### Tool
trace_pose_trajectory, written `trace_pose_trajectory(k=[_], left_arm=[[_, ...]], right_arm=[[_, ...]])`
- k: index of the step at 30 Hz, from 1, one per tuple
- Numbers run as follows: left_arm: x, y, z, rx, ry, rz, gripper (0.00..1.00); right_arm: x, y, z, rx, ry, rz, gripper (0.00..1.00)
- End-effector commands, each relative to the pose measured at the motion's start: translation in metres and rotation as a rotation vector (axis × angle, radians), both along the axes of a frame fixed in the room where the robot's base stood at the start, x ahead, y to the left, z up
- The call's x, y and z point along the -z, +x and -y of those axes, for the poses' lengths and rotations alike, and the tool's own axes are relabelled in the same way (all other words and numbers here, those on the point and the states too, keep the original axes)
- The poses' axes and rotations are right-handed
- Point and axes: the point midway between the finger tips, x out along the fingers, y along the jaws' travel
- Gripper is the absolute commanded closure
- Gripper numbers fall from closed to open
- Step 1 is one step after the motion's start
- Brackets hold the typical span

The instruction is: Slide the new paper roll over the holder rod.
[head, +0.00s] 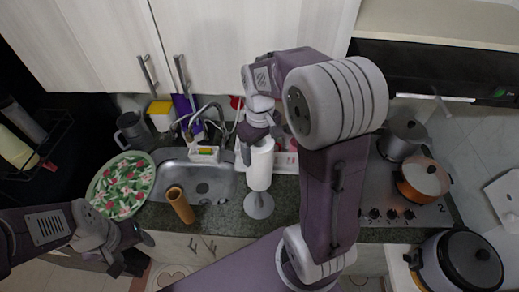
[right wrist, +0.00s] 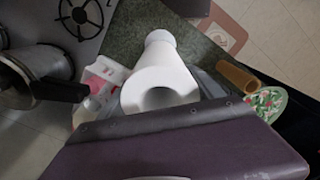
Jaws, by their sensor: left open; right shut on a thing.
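The white paper roll (head: 260,168) is upright in my right gripper (head: 257,137), which is shut on its upper end. The roll's open top with its dark hole also shows in the right wrist view (right wrist: 181,91). The holder's pale round base (head: 258,207) stands on the counter directly below the roll, with a small gap between them. The rod is mostly hidden, and I cannot tell how far it reaches into the roll. A brown cardboard tube (head: 180,206) stands tilted in view left of the holder. My left gripper (head: 136,251) is open and empty at the lower left.
A sink (head: 207,184) with a faucet lies behind the brown tube. A floral plate (head: 121,186) is to the left. Pots (head: 423,181) stand on the stove at the right. Some dark counter (head: 285,208) is free beside the base.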

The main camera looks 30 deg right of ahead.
Motion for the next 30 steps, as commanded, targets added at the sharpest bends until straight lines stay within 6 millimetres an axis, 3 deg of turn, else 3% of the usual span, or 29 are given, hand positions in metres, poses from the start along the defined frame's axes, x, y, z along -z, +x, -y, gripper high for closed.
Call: trace_pose_trajectory(k=[30], left_arm=[[-0.050,0.000,0.000,0.000,0.000,0.000,0.32]], right_arm=[[-0.053,0.000,0.000,0.000,0.000,0.001,0.92]])
